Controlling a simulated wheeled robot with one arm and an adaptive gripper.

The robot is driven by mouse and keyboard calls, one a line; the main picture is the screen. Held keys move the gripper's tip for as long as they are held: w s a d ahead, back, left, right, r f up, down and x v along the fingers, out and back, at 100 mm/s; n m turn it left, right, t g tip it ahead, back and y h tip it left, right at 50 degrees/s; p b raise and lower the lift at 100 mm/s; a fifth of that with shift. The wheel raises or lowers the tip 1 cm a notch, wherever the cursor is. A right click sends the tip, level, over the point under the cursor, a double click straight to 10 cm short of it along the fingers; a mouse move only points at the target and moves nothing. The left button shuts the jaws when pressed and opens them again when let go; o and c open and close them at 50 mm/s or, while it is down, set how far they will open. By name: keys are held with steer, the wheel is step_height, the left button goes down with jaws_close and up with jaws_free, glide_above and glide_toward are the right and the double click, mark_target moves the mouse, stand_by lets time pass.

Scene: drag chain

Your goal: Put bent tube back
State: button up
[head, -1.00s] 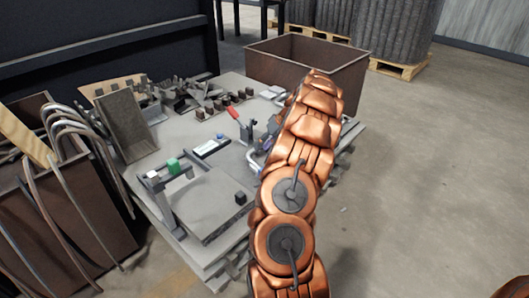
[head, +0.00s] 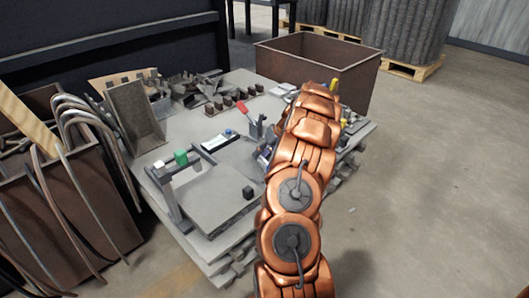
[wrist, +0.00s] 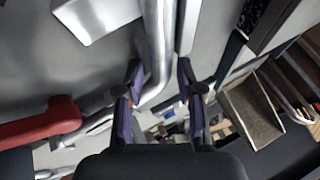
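A silver bent tube (wrist: 160,45) runs down the wrist view and curves left between the fingertips of my gripper (wrist: 160,78). The two dark fingers with purple sides stand apart, one on each side of the tube. I see a gap at the right finger; contact at the left finger is unclear. In the head view my copper arm hides most of the gripper and this tube. Several other bent tubes (head: 85,118) hang over a brown bin (head: 70,225) at the left, beside the worktable (head: 210,205).
A clamp with a red handle (head: 242,107) stands on the table; its red handle also shows in the wrist view (wrist: 40,126). A large brown crate (head: 345,65) is behind my arm.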

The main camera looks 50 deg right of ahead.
jaws_close()
steer(key=shift+r, duration=0.25)
steer(key=shift+r+p, duration=0.9)
steer(key=shift+r, duration=1.4)
